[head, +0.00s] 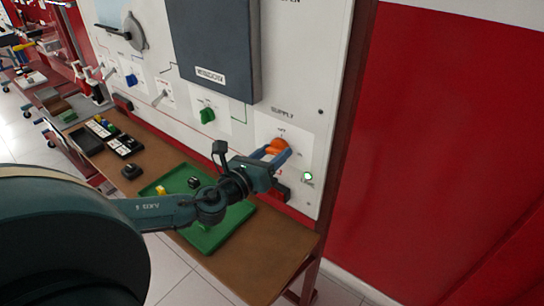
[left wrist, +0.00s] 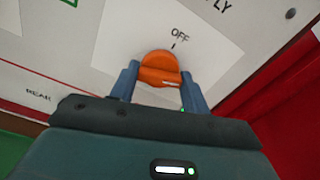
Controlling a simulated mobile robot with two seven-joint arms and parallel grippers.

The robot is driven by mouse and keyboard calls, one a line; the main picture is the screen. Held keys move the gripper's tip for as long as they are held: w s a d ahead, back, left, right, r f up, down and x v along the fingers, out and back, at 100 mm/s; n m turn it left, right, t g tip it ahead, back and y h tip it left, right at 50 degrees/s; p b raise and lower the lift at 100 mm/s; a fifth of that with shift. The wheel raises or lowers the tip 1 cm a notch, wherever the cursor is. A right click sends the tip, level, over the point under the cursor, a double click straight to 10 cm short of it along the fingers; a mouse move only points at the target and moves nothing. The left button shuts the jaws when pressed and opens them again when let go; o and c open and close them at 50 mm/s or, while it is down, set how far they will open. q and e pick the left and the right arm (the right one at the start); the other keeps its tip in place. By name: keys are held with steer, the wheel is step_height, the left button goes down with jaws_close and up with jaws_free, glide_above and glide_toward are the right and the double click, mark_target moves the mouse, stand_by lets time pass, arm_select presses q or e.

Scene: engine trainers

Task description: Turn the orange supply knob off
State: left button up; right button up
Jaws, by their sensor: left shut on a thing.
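The orange supply knob (head: 277,146) sits on a white plate on the upright panel, under the word SUPPLY. My left gripper (head: 274,156) reaches it from the left and is shut on it. In the left wrist view the orange knob (left wrist: 160,68) lies between the two blue-grey fingers of my left gripper (left wrist: 158,84). The label OFF stands just above the knob, with a short tick mark. A pale mark shows on the knob's lower right part. The fingers hide part of the knob's sides. My right gripper is not in view.
A green knob (head: 207,115) and a blue knob (head: 131,80) sit further left on the panel. A lit green lamp (head: 308,176) is right of the supply plate. Below, a green tray (head: 240,215) lies on the brown bench (head: 285,240). A grey box (head: 215,45) juts from the panel.

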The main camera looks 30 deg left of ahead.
arm_select(q)
steer(key=shift+f+n, duration=0.15)
steer(key=shift+n, duration=0.85)
steer(key=n+b, duration=0.1)
steer(key=n, duration=0.2)
steer(key=shift+n, duration=0.3)
steer(key=n, duration=0.2)
steer(key=shift+n, duration=0.4)
steer(key=n, duration=0.2)
steer(key=shift+r+n, duration=0.2)
steer(key=shift+n, duration=0.1)
steer(key=shift+n+p, duration=0.45)
steer(key=shift+n, duration=1.25)
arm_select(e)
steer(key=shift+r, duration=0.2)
arm_select(q)
steer(key=shift+n, duration=0.3)
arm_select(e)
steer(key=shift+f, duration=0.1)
arm_select(q)
steer(key=o, duration=1)
